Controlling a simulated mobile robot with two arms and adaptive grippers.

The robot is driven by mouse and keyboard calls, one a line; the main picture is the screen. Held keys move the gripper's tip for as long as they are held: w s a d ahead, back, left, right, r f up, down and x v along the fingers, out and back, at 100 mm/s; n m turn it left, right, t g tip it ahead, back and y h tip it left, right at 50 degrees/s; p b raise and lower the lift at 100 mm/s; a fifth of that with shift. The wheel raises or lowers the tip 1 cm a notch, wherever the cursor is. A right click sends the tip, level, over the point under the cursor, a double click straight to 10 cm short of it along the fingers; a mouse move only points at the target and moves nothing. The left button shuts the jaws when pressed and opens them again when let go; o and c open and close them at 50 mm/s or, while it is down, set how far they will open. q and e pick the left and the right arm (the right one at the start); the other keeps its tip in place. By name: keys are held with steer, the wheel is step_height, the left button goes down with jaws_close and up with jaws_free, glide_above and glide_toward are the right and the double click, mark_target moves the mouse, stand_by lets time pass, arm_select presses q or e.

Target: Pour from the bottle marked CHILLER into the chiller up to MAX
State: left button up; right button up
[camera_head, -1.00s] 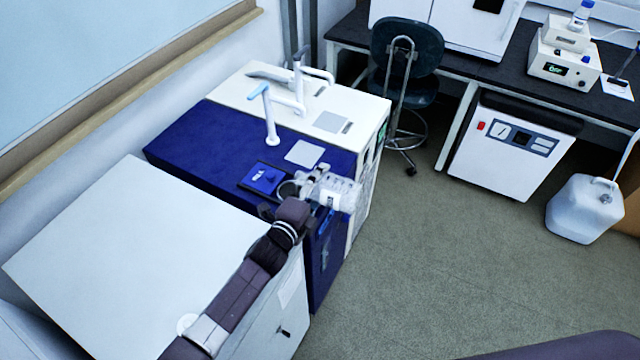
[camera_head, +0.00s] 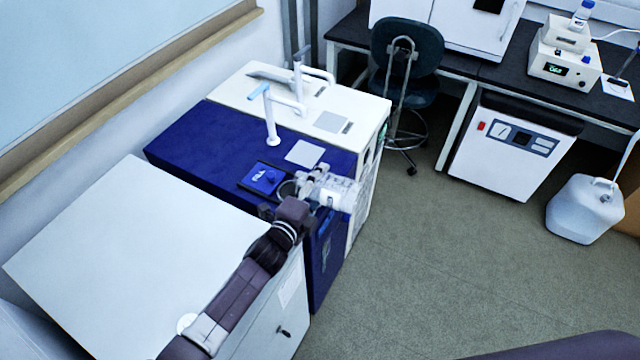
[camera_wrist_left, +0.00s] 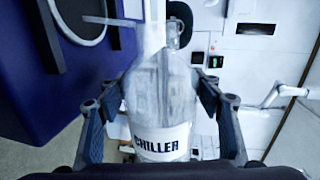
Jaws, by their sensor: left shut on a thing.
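My left gripper (camera_head: 312,196) is shut on a clear bottle (camera_head: 340,194) and holds it over the right front edge of the blue unit (camera_head: 200,150). The bottle lies close to horizontal in the head view. In the left wrist view, the bottle (camera_wrist_left: 160,95) sits between both fingers (camera_wrist_left: 163,100) with a white label reading CHILLER. The blue unit has a small blue panel (camera_head: 264,177) on its top, lettered in white, apparently FILL, just left of the gripper. I cannot make out a MAX mark or liquid flow. My right gripper is out of view.
White taps (camera_head: 271,125) stand on the tops of the blue unit and the white unit (camera_head: 240,85) behind it. A white cabinet (camera_head: 130,240) is at the left. A chair (camera_head: 408,55), a white floor unit (camera_head: 510,145) and a jug (camera_head: 585,210) are to the right. Open floor lies between.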

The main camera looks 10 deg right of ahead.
arm_select(q)
steer(key=shift+r, duration=0.15)
steer(key=shift+s+d+r+m+y+b, duration=0.1)
steer(key=shift+d+r+m+y+b, duration=0.1)
steer(key=shift+m, duration=0.35)
steer(key=shift+d+r+m+y+b, duration=0.1)
steer(key=shift+r+m+y, duration=0.1)
steer(key=shift+m, duration=0.35)
steer(key=shift+r+m+t+p, duration=0.4)
steer(key=shift+r+m, duration=0.1)
steer(key=shift+r, duration=0.25)
steer(key=shift+r+m+p, duration=0.3)
steer(key=shift+r+m, duration=0.6)
steer(key=shift+r, duration=0.15)
steer(key=shift+y, duration=0.3)
